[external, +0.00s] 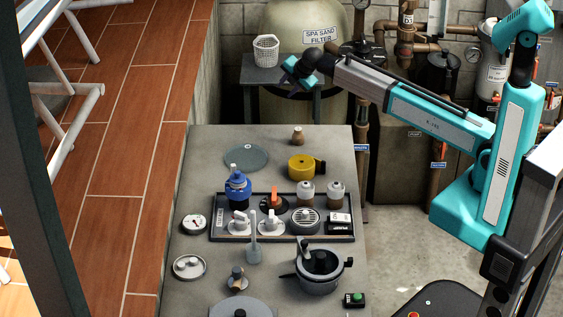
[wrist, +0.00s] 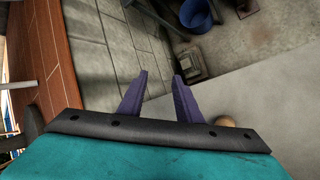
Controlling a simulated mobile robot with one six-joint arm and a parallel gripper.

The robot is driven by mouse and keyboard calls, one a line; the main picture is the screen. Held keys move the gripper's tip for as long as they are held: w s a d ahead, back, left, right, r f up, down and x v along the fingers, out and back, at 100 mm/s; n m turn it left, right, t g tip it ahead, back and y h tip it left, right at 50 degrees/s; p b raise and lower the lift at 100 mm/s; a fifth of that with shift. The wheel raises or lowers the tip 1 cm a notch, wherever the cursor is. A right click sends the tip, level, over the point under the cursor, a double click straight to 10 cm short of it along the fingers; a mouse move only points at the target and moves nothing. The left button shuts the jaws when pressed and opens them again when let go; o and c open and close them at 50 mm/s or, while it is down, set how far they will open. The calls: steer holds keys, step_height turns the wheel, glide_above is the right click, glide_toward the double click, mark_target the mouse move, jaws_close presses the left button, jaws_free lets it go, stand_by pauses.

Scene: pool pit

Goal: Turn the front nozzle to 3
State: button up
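My gripper (external: 298,78) hangs in the air above the far end of the grey bench, well away from the black tray (external: 325,239). In the wrist view its two purple fingers (wrist: 160,76) stand apart with nothing between them. In the tray, two white fittings with upright tops stand at the front left: one fitting (external: 240,223) and another (external: 270,222) to its right. Either might be the front nozzle; I cannot tell which. Their markings are too small to read. The wrist view does not show the tray.
A blue-capped device (external: 238,187), an orange-handled valve (external: 272,200) and two small jars stand along the tray's back. A grey pot (external: 319,275) stands in front of the tray. A yellow roll (external: 301,166) and grey disc (external: 246,157) lie behind it. A side table (external: 258,75) stands beyond the bench.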

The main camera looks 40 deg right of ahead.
steer(key=s+a+n+g+y+b, duration=0.1)
steer(key=s+a, duration=0.2)
steer(key=a, duration=0.4)
steer(key=s+a+n+g, duration=0.1)
steer(key=s+a, duration=0.2)
steer(key=a, duration=0.5)
step_height(320, 180, up, 6)
steer(key=n+g+b, duration=0.3)
steer(key=n+g, duration=0.2)
glide_above(272, 214)
steer(key=shift+w+r, duration=0.1)
steer(key=shift+r, duration=0.05)
steer(key=shift+f+p, duration=1.8)
steer(key=shift+f, duration=5.15)
jaws_close()
